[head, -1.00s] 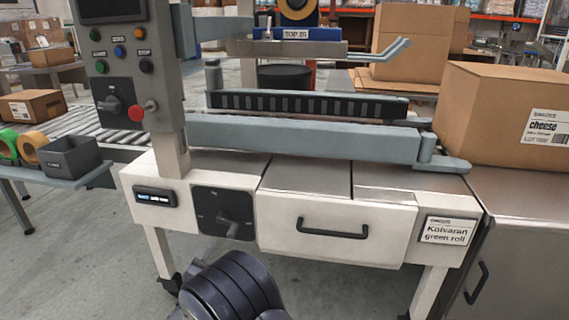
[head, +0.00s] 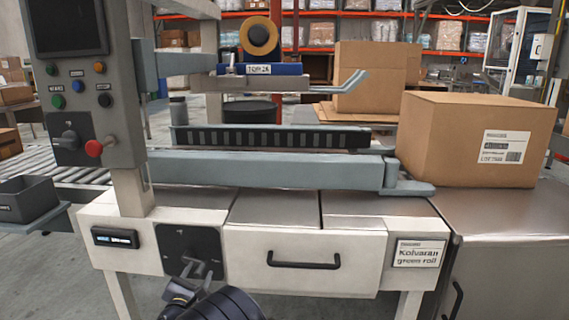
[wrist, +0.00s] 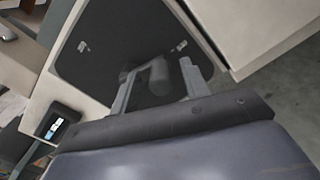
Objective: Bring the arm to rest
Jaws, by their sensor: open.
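My gripper (head: 192,278) is at the front of the machine, low in the head view, before the black panel (head: 172,240) with the rotary knob. In the wrist view my gripper (wrist: 157,84) has its two grey fingers apart. The dark knob handle (wrist: 156,76) shows between them, with visible space at the sides. I cannot tell whether a finger touches it. In the head view my gripper partly hides the knob.
A drawer with a black handle (head: 304,264) is right of the panel. A control post (head: 120,150) with buttons and a red knob (head: 94,148) rises at left. A cardboard box (head: 440,140) stands on the right-hand metal top. A grey bin (head: 28,200) is at far left.

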